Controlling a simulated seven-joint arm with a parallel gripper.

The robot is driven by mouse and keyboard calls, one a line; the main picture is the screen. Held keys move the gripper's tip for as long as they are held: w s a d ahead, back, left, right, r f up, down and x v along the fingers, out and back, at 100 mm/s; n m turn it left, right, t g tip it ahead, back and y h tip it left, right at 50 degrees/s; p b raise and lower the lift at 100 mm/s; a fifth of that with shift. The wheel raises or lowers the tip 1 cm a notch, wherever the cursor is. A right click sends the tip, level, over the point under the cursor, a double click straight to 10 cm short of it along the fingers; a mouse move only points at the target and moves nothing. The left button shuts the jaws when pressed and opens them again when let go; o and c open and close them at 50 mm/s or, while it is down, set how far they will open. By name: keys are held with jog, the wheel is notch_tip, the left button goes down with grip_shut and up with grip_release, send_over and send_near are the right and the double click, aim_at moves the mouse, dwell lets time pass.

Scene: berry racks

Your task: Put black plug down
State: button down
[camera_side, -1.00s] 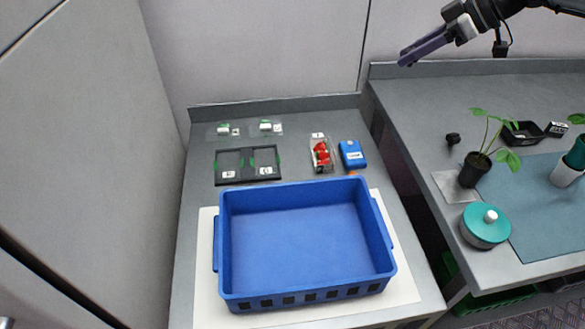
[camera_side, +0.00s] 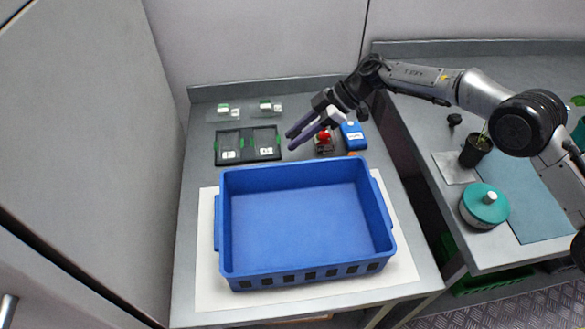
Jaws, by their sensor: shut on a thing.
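My gripper (camera_side: 291,140) reaches in from the right, above the grey table behind the blue crate. Its two dark fingers point left, toward the right side of the black two-bay rack (camera_side: 247,144). It is shut on the black plug, but the plug is too small and dark to make out against the fingers. I cannot tell how far the fingertips are above the table.
A large blue crate (camera_side: 220,205) stands in front on a white sheet. Red berries (camera_side: 324,138) and a blue box (camera_side: 353,135) lie right of my gripper. Clear holders with green-white pieces (camera_side: 223,110) lie behind the rack. The right bench holds a teal-lidded pot (camera_side: 484,206) and a small black object (camera_side: 454,119).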

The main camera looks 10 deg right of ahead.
aim_at(297, 158)
notch_tip(297, 158, down, 7)
jog(key=shift+f, duration=0.2)
dwell(0.4)
jog(key=shift+f, duration=0.2)
jog(key=c, duration=0.6)
grip_release()
jog(key=shift+r, duration=0.15)
jog(key=shift+d+r, duration=0.2)
jog(key=shift+r, duration=0.05)
jog(key=v, duration=1.1)
jog(key=shift+d+r, duration=0.15)
jog(key=shift+d, duration=0.05)
